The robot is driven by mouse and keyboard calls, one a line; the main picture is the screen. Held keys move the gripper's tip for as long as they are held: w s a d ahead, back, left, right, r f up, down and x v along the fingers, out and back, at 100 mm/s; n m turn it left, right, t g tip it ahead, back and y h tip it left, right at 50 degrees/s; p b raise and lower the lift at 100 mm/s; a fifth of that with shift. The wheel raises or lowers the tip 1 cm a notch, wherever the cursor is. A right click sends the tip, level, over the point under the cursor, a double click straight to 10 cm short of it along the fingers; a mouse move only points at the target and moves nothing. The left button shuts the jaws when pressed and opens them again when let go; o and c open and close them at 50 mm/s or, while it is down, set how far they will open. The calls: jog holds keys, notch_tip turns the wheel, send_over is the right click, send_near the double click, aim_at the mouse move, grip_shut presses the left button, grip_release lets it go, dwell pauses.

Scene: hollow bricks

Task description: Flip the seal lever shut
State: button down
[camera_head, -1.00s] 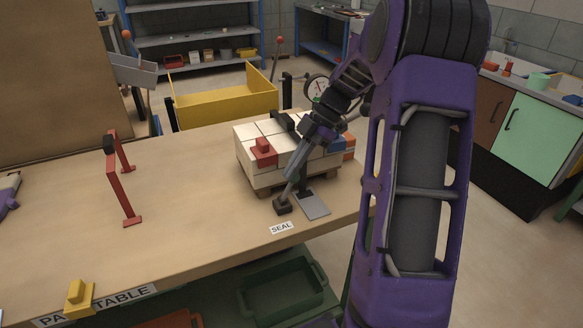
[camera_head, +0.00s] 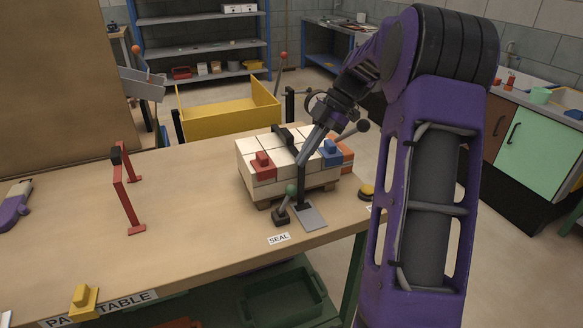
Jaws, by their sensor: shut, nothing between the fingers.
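The seal lever (camera_head: 291,190) has a green ball on a short stem. It rises from a small dark base (camera_head: 281,216) just behind the white SEAL label (camera_head: 278,239) and leans slightly right. My gripper (camera_head: 300,163) is shut and empty. It points down and left, above and a little right of the green ball, with a visible gap. Its fingertips overlap the dark post of the grey-plated stand (camera_head: 311,217) beside the lever, and I cannot tell whether they touch it.
Pale bricks (camera_head: 258,148) with red and blue ones sit on a small pallet behind the lever. A dark-knobbed arm (camera_head: 362,126) stands right of my gripper. A yellow button (camera_head: 367,188) sits near the table's right end. A red frame (camera_head: 125,195) stands left, with bare tabletop between.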

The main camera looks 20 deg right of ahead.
jog(key=shift+w+d+r, duration=0.1)
jog(key=shift+d+r, duration=0.45)
jog(key=shift+d, duration=0.25)
